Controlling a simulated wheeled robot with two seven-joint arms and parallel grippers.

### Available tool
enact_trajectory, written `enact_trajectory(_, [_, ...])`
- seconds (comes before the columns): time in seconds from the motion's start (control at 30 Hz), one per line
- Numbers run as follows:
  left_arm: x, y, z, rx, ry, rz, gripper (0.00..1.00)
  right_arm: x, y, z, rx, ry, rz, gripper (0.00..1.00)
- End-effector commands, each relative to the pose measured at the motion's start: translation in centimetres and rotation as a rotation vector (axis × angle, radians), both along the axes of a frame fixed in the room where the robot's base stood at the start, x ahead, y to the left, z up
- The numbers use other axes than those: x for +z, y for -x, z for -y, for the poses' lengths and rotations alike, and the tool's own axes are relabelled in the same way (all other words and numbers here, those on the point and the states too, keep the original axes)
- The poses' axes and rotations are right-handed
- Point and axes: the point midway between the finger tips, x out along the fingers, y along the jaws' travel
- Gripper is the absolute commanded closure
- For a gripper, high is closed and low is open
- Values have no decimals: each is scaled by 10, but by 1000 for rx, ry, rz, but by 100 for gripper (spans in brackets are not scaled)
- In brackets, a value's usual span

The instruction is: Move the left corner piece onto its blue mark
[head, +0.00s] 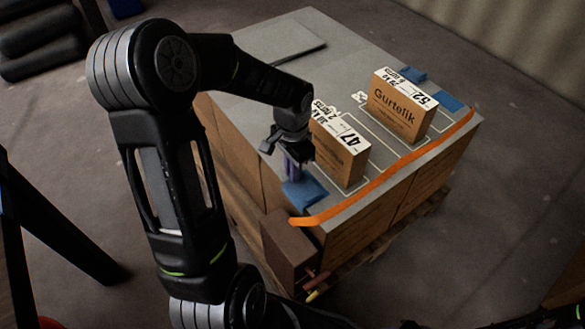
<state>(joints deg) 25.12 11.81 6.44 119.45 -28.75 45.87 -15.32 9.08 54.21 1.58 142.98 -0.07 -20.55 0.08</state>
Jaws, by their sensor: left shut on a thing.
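My left gripper (291,152) points down over the near left edge of the carton stack's grey top. It is shut on a small purple-blue upright piece, the left corner piece (292,171), mostly hidden by the fingers. Just below and in front of it is a blue patch (307,193), the blue mark by the near corner. Whether the piece touches the top or the patch I cannot tell. Two more blue patches show at the far right, one near the right edge (450,102) and one behind the far carton (412,75). My right gripper is not in view.
An orange strap (390,172) runs along the front edge. A carton marked 47 (341,150) stands close right of my gripper; a Gurtelik carton marked 52 (400,108) stands farther right. A grey panel (280,42) lies at the back. A brown block (287,248) sits below the near corner.

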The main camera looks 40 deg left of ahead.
Motion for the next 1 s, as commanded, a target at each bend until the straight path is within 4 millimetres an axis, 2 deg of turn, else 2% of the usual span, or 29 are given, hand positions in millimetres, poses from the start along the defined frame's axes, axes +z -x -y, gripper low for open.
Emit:
enact_trajectory(0.43, [0,0,0,0,0,0,100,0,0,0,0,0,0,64])
enact_trajectory(0.47, [0,0,0,0,0,0,89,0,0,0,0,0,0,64])
enact_trajectory(0.77, [0,0,0,0,0,0,64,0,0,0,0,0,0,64])
enact_trajectory(1.0, [0,0,0,0,0,0,64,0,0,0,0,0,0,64])
